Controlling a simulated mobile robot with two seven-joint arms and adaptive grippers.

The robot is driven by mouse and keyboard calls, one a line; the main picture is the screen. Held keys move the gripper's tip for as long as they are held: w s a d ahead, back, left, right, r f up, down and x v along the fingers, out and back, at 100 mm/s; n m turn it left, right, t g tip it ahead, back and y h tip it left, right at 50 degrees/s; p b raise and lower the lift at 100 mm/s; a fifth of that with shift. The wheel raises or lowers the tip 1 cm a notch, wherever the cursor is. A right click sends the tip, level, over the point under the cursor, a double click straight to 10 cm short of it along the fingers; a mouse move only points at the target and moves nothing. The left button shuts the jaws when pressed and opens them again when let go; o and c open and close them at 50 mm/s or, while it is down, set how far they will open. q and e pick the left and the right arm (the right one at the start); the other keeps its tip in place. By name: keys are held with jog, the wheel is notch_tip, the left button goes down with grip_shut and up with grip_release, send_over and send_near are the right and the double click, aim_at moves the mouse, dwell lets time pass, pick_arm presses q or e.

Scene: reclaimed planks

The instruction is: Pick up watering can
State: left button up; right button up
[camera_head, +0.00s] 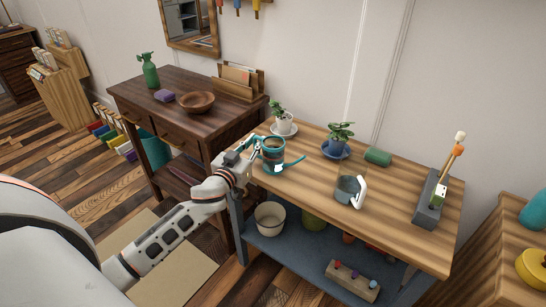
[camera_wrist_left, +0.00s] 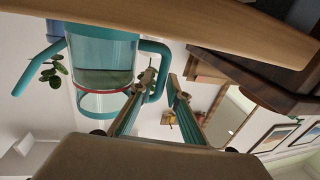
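The teal watering can (camera_head: 272,155) stands upright at the left end of the light wooden table. Its spout points right and its handle is on the left, toward my arm. In the left wrist view, the watering can (camera_wrist_left: 105,60) appears upside down, with a clear band and a thin red ring. My left gripper (camera_head: 245,156) is at the handle side of the can. In the left wrist view, the left gripper (camera_wrist_left: 161,75) has its fingers apart, with the handle reaching between or just beside the tips. Contact cannot be told. My right gripper is not in view.
A potted plant (camera_head: 281,121) stands behind the can, and another plant (camera_head: 340,133) stands to its right. A grey pitcher (camera_head: 348,188) with a white handle and a green cylinder (camera_head: 378,156) are further right. A darker desk (camera_head: 187,83) stands left, holding a bowl (camera_head: 197,101).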

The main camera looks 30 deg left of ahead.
pick_arm(q)
grip_shut()
jog(key=shift+r, duration=0.2)
